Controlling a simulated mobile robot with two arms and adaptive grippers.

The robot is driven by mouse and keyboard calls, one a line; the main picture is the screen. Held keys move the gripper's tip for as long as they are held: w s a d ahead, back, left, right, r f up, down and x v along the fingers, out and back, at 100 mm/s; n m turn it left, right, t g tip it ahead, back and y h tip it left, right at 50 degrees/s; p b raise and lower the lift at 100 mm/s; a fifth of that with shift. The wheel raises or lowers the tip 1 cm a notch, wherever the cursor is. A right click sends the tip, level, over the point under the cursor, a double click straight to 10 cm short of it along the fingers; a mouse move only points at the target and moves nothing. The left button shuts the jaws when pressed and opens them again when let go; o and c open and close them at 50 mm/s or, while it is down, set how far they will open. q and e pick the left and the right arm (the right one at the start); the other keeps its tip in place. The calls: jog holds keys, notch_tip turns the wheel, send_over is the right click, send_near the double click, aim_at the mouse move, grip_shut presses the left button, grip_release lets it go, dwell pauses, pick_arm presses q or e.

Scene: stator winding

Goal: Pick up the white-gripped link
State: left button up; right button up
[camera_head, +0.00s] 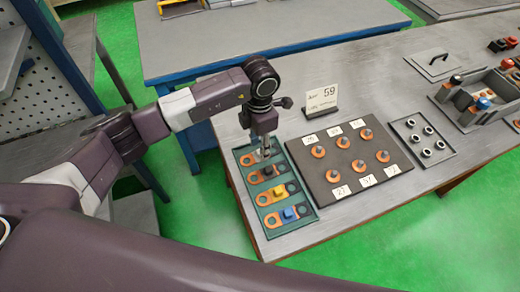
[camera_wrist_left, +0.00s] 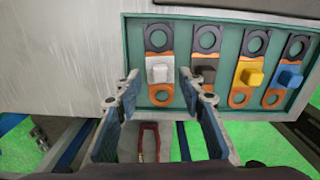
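The white-gripped link (camera_wrist_left: 159,70) lies in a teal tray (camera_head: 307,212), at the left end of a row in the left wrist view. I cannot tell the exact height of the fingertips above the tray. My right gripper is not in view.
Links with black (camera_wrist_left: 204,72), yellow (camera_wrist_left: 249,74) and blue (camera_wrist_left: 289,76) grips lie beside it in the tray. A dark board (camera_head: 345,165) with pegs and number cards, and a sign (camera_head: 322,98), are close by. A grey toolbox (camera_head: 485,95) stands farther right.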

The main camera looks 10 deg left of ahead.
pick_arm(q)
jog(key=shift+d+f, duration=0.1)
jog(key=shift+f, duration=0.75)
jog(key=shift+c, duration=0.3)
grip_shut()
jog(key=shift+w+r, duration=0.1)
jog(key=shift+r, duration=0.4)
notch_tip(320, 180, up, 19)
jog(key=b, duration=0.5)
